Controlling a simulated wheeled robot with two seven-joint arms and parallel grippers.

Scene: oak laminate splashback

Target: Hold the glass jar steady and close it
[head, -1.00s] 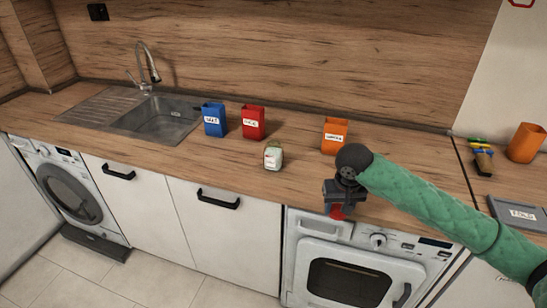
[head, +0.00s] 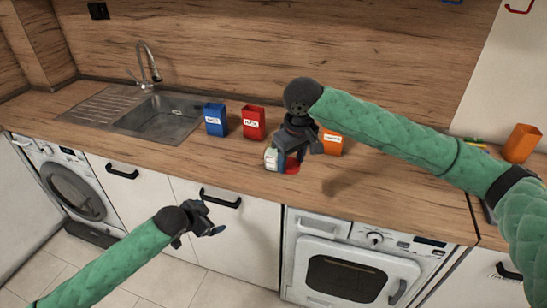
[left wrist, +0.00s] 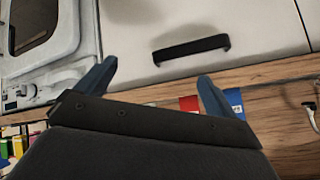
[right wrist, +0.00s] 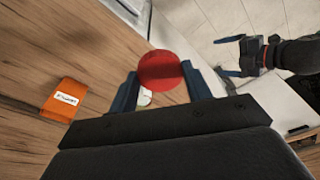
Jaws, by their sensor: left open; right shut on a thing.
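The glass jar (head: 270,158) stands upright on the counter with a pale label, partly hidden by my right gripper. My right gripper (head: 290,160) is shut on the red lid (head: 292,167). The lid also shows between its fingers in the right wrist view (right wrist: 160,70). It appears just right of the jar; I cannot tell its exact height. My left gripper (head: 213,218) is open and empty, in front of the cabinet doors, below the counter edge.
Blue (head: 215,120), red (head: 253,123) and orange (head: 331,142) labelled containers stand behind the jar. The sink (head: 160,118) is at the left. An orange cup (head: 521,143) stands far right. The counter left of the jar is clear.

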